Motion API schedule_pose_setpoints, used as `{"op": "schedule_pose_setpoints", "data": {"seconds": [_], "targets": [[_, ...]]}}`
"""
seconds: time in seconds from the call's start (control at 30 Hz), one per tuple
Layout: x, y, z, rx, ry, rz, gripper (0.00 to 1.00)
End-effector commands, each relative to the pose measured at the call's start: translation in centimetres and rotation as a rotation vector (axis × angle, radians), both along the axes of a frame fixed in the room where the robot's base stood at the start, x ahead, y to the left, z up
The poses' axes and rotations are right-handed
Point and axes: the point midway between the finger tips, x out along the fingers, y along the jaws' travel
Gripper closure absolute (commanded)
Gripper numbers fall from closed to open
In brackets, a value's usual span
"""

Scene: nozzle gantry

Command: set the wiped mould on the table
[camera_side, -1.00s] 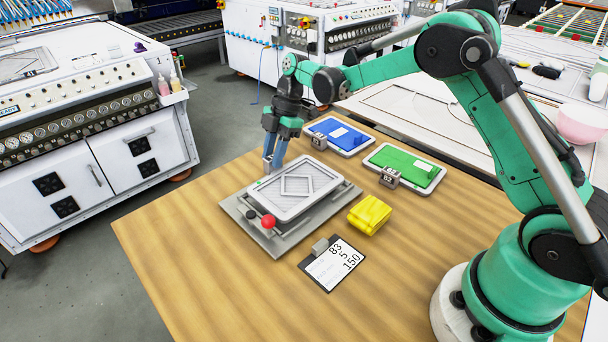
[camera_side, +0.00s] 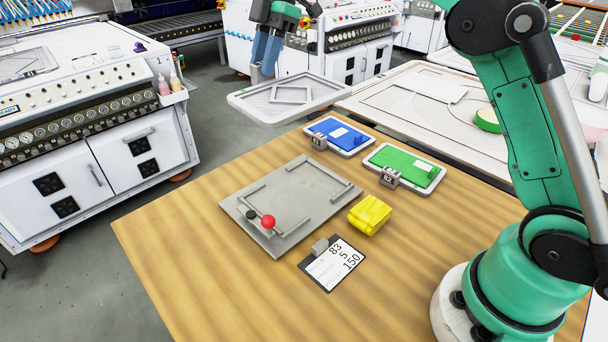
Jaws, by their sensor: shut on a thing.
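The mould (camera_side: 318,88), a pale grey-white tray with a raised rectangle inside a ribbed floor, hangs in the air beyond the back left edge of the wooden table (camera_side: 190,270) as seen in the picture. My gripper (camera_side: 264,72) is above it, shut on its far left edge. The mould looks roughly level and clear of everything. The grey fixture plate (camera_side: 290,195) on the table is empty, with its corner rails and a red knob (camera_side: 268,222) showing. The fingertips' exact grip on the rim is too small to make out.
Blue (camera_side: 340,136) and green (camera_side: 405,168) trays with number blocks lie at the table's back right. A yellow cloth (camera_side: 370,214) and a clipboard (camera_side: 332,264) lie right of the fixture. The table's left and front are bare. White machines stand behind.

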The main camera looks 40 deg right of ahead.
Motion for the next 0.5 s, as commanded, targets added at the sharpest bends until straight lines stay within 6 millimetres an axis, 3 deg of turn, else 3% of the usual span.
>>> {"op": "schedule_pose_setpoints", "data": {"seconds": [0.27, 0.5], "targets": [[-3.1, 5.3, 1.1, 0.001, -0.001, -0.296, 1.00], [-8.1, 10.4, 1.5, 0.002, -0.004, -0.706, 1.00]]}}
